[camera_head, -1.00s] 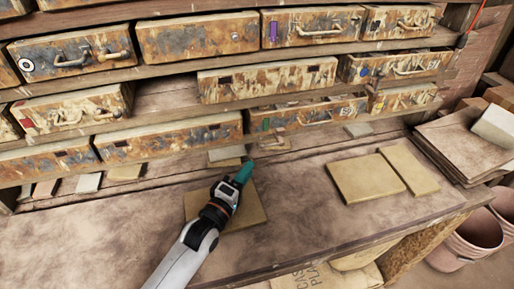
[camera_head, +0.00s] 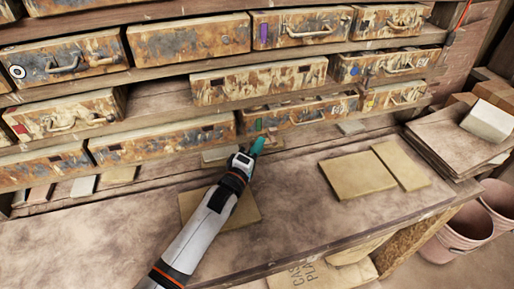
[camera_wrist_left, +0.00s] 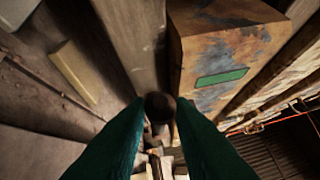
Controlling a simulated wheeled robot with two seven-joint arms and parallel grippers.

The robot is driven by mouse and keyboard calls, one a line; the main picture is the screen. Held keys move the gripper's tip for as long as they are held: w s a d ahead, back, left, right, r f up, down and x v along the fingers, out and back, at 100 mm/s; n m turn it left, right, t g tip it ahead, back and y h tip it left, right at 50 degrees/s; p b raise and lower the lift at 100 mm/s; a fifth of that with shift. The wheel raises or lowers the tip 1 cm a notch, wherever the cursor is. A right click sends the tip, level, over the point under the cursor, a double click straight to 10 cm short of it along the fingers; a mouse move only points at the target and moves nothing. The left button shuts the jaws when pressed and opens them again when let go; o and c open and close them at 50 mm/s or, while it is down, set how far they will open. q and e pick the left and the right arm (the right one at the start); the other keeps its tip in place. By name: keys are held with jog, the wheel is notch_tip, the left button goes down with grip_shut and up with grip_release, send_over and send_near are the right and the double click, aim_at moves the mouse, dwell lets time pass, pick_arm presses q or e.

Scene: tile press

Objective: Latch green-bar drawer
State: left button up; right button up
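My left gripper (camera_head: 258,144) has teal fingers and is just below and in front of the green bar. In the left wrist view the bar (camera_wrist_left: 221,77) is on a rusty face right of the fingers (camera_wrist_left: 160,104). The fingers are apart; a dark round thing shows between them, and I cannot tell what it is. My right gripper is out of view.
Other rusty drawers surround it, including one with a purple mark (camera_head: 263,33) above and one with a red mark (camera_head: 20,129) at left. Tan tiles (camera_head: 357,176) lie on the workbench (camera_head: 120,235). Stacked boards (camera_head: 455,140) and pink buckets (camera_head: 450,232) are at right.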

pick_arm(q)
grip_shut()
jog(key=r+m+g+p, duration=0.1)
jog(key=p, duration=0.3)
jog(key=r+m+g+y+p, duration=0.1)
jog(key=p, duration=0.3)
jog(key=shift+w+d+m+g+p, duration=0.1)
jog(key=shift+d+m+g+p, duration=0.1)
jog(key=shift+m+g+p, duration=0.15)
jog(key=shift+o, duration=1.4)
grip_release()
